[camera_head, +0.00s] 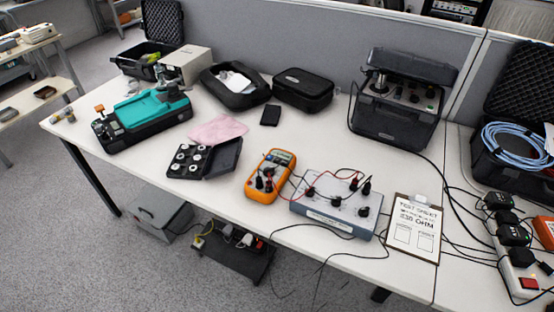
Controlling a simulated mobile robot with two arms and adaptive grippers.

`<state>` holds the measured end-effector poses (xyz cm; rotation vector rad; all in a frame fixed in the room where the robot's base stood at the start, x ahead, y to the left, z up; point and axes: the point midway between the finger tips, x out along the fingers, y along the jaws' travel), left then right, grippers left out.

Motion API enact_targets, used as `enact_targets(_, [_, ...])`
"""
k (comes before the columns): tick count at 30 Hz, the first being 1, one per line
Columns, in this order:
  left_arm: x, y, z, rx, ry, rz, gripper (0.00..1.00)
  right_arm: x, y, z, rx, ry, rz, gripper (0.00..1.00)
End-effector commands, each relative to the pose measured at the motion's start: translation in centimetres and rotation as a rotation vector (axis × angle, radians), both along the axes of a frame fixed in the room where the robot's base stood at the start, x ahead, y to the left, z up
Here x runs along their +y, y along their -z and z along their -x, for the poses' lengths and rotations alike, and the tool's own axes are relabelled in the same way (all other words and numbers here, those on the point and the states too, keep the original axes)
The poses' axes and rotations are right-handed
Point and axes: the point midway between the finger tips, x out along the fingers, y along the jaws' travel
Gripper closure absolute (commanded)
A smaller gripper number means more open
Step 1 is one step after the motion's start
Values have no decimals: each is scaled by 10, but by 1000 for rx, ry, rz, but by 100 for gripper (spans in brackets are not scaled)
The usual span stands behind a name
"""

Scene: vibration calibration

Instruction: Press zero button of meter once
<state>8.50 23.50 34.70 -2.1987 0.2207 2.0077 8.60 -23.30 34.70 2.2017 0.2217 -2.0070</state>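An orange handheld meter (257,193) lies on the white table near its front middle, tilted a little to the right. It has a small display at its top, and black and red leads run from it to the grey box at its right. Its buttons are too small to make out, so I cannot tell which one is the zero button. Neither of my grippers is in the head view.
A grey terminal box (330,214) and a clipboard (416,232) reading "Test sheet" are right of the meter. A black case of small parts (222,160), a pink cloth (217,130) and a teal device (150,107) are left. Loose cables hang over the front edge.

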Motion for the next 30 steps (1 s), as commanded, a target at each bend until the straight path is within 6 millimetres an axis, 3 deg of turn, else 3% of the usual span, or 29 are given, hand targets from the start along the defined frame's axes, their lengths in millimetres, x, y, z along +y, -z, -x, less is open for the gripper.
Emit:
enact_targets(22, [0, 0, 0, -1, 0, 0, 50, -1, 0, 1, 1, -1, 1, 60])
enact_targets(30, [0, 0, -1, -1, 0, 0, 50, -2, 0, 1, 0, -2, 3, 93])
